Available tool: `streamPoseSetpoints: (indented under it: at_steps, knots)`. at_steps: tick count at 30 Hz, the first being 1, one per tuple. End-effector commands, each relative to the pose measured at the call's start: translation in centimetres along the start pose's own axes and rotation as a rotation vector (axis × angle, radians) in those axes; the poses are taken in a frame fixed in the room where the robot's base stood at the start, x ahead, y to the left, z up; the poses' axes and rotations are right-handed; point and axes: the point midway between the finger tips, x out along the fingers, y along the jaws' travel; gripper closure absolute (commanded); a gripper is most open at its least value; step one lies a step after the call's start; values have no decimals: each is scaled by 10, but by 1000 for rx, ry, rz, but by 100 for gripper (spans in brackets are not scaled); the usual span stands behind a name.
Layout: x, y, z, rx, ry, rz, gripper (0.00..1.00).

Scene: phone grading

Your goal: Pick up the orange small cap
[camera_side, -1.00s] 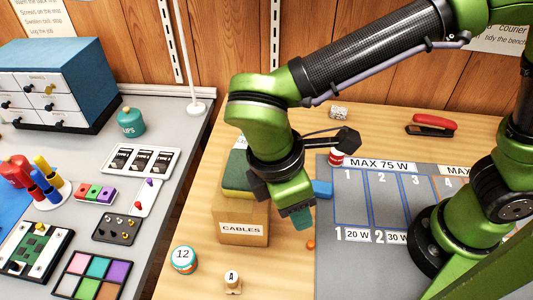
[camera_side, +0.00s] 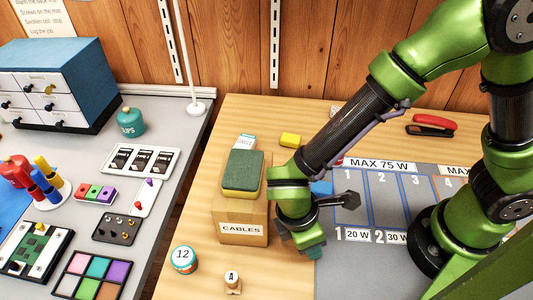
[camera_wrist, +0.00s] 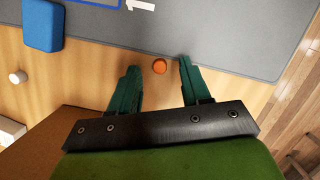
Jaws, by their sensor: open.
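The small orange cap (camera_wrist: 159,66) lies on the wooden table close to the edge of the grey mat, seen in the wrist view. My gripper (camera_wrist: 159,75) is open, with one green finger on each side of the cap's line. The cap shows between and just beyond the fingertips, and nothing is held. In the side view my gripper (camera_side: 308,252) is low over the table, right of the cables box. It hides the cap there.
The cardboard cables box (camera_side: 240,229) with a green and yellow sponge (camera_side: 242,172) on top stands close left of my gripper. A round tin marked 12 (camera_side: 183,260) and a stamp marked A (camera_side: 232,281) stand in front.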

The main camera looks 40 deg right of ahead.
Motion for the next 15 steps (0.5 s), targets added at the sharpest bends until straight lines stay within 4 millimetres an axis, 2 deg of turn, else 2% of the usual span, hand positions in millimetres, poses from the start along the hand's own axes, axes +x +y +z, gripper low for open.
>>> streamPoseSetpoints:
  at_steps: [3,9,11,15]
  knots:
    - [8,0,0,2,0,-1,53]
    - [8,0,0,2,1,0,53]
    - [8,0,0,2,1,0,60]
    - [7,0,0,1,1,0,82]
